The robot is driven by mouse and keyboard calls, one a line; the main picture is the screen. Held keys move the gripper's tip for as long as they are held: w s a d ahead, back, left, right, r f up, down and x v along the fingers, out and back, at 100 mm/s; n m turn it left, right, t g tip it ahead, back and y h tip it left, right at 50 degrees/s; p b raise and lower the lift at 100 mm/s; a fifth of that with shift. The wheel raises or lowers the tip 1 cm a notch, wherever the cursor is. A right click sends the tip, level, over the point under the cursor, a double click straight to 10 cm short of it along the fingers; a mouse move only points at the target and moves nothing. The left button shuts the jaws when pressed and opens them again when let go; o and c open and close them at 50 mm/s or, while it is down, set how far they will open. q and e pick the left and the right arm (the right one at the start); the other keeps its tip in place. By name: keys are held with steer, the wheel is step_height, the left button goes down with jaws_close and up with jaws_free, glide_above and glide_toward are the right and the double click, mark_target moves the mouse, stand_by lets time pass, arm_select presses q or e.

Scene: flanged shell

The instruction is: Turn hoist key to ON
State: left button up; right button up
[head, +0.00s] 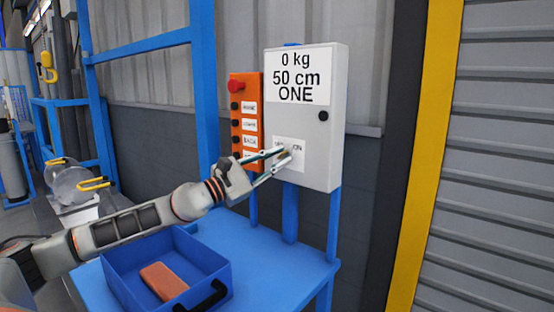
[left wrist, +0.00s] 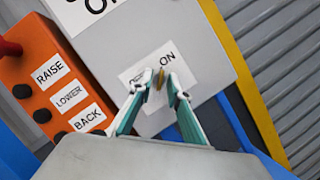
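The hoist key (left wrist: 160,78) is a small brass-coloured key in the white OFF/ON label (left wrist: 133,78) on the grey control box (head: 337,120). In the left wrist view it stands between my left fingertips, in line with the pads and leaning from the panel's upright toward ON. My left gripper (head: 288,155) reaches the label from the left, its fingers drawn in on the key; it also shows in the left wrist view (left wrist: 159,82). The left finger partly covers the word OFF. My right gripper is not in view.
An orange button panel (head: 238,120) with a red knob sits left of the box, close to my arm. Below, a blue table (head: 270,265) bears a blue bin (head: 125,275) holding a reddish brick (head: 163,281). A yellow post (head: 424,160) stands right.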

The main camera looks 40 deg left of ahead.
arm_select(q)
steer(key=shift+s, duration=0.1)
stand_by(0.3)
steer(key=shift+s+a+f, duration=0.25)
steer(key=shift+s+f, duration=0.1)
steer(key=shift+s, duration=0.15)
steer(key=v, duration=1)
steer(key=shift+s, duration=0.35)
stand_by(0.4)
steer(key=shift+a+r, duration=0.1)
stand_by(0.6)
